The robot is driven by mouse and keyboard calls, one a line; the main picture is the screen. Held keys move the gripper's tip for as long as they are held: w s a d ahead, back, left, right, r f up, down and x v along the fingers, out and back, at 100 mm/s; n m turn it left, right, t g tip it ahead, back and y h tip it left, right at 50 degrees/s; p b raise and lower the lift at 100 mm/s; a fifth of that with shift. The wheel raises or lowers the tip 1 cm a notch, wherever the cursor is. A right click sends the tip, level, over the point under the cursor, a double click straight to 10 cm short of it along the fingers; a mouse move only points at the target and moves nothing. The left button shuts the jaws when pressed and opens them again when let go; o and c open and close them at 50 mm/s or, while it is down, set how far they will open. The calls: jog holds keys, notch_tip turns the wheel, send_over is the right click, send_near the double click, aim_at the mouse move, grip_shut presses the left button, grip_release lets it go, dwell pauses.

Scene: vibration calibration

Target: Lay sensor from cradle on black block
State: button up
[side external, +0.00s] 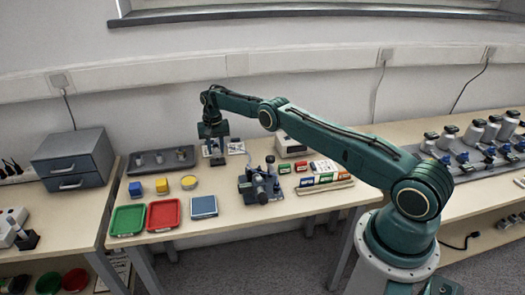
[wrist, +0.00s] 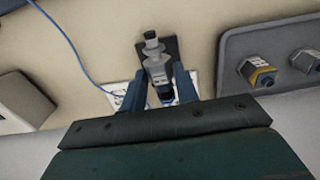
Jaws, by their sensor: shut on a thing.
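My gripper (wrist: 160,88) is shut on a grey cylindrical sensor (wrist: 157,68) with a dark cap, which sits between its two blue fingers in the wrist view. A black block (wrist: 171,46) shows behind and beside the sensor; I cannot tell whether they touch. In the side view my gripper (side external: 214,150) points down at the back of the table, and the sensor and block are too small to make out. A dark grey tray, possibly the cradle (side external: 140,169), lies to its left; in the wrist view it (wrist: 237,48) holds two other sensors.
A white plate (wrist: 196,78) lies around the fingers, and a blue cable (wrist: 75,50) runs nearby. A dark vise-like device (side external: 260,184) stands right of my gripper.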

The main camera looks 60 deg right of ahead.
jog(key=shift+f, duration=1)
dwell(2.5)
jog(key=o, duration=1.2)
jog(key=shift+r, duration=0.2)
notch_tip(320, 180, up, 14)
jog(key=shift+f, duration=0.25)
